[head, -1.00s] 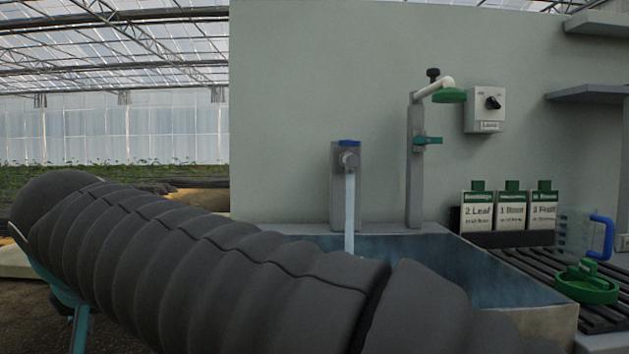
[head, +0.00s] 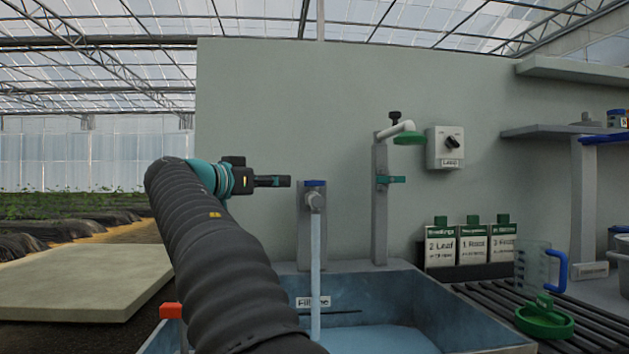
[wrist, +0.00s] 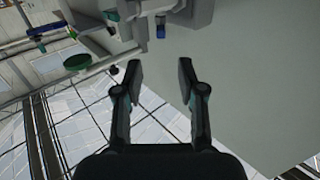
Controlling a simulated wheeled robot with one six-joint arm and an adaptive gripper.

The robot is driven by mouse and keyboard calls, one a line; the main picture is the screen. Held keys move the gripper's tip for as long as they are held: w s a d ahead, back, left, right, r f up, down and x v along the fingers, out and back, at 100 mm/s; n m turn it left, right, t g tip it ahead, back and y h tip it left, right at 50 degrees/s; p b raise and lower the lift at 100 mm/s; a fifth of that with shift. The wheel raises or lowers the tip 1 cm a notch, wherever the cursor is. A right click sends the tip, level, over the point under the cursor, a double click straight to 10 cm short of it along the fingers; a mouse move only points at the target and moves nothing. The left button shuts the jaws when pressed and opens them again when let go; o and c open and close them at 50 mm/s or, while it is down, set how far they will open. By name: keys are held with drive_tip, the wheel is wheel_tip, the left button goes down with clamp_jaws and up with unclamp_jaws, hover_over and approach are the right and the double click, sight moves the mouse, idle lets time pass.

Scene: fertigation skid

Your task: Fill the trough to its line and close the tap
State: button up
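The tap (head: 316,200) is on a grey post at the back of the trough, with a blue handle (head: 315,183) on top. A stream of water (head: 316,262) runs from it into the grey-blue trough (head: 450,305). A fill label (head: 313,302) and a dark line (head: 345,312) show on the trough's back wall. The water surface (head: 375,340) appears a little below that line. My gripper (head: 280,181) is just left of the tap handle, apart from it. In the wrist view, the gripper's fingers (wrist: 160,76) are spread with nothing between them.
A green shower head (head: 409,138) on a post with a teal lever stands right of the tap. A dial box (head: 445,147), several labelled packs, a clear jug (head: 532,270) and a green ring (head: 545,320) are further right. Clear air lies left of my gripper.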

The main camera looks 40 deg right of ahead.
sight(314, 186)
drive_tip(key=d, duration=0.4)
drive_tip(key=w+d+p, duration=0.1)
drive_tip(key=d, duration=0.4)
drive_tip(key=w+d+p, duration=0.1)
drive_tip(key=d, duration=0.3)
drive_tip(key=shift+w+d, duration=0.25)
